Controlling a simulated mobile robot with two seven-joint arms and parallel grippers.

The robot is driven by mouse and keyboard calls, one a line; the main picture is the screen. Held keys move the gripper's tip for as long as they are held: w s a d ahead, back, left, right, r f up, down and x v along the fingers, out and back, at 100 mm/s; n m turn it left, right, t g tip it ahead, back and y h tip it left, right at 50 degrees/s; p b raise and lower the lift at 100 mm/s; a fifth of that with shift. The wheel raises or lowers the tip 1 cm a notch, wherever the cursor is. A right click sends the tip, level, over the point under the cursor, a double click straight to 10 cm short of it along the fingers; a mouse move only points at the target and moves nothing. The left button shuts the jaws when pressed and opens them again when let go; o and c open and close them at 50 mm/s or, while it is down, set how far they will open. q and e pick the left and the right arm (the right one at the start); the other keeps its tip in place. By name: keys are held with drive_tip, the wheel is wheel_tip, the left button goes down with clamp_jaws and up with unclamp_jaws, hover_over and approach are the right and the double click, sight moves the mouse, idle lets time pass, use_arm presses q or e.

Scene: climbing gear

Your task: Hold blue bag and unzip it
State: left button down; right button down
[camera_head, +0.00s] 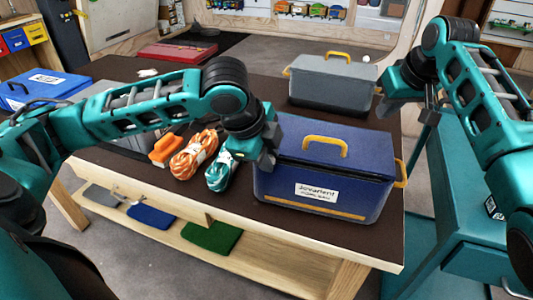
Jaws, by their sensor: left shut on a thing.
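The blue bag (335,168) stands upright on the dark table top, toward its front right. It has a yellow top handle (326,143), a yellow handle on its right side (400,173) and a white label on the front. Its lid looks closed; I cannot make out a zipper pull. My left gripper (265,160) is at the bag's upper left side and is shut on it; the fingers hide the exact grip spot. My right gripper (430,115) is raised right of the bag, apart from it. Its fingertips are too unclear to tell open or shut.
A grey bag (332,84) with a yellow handle stands behind. Orange rope (193,156), teal rope (220,172) and an orange item (164,150) lie left of the bag. A blue case (45,88) is at far left. The table's front edge (330,235) is close to the bag.

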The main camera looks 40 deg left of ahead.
sight(374, 137)
drive_tip(key=shift+f, duration=2.3)
drive_tip(key=shift+f, duration=0.55)
use_arm(q)
drive_tip(key=shift+d, duration=0.15)
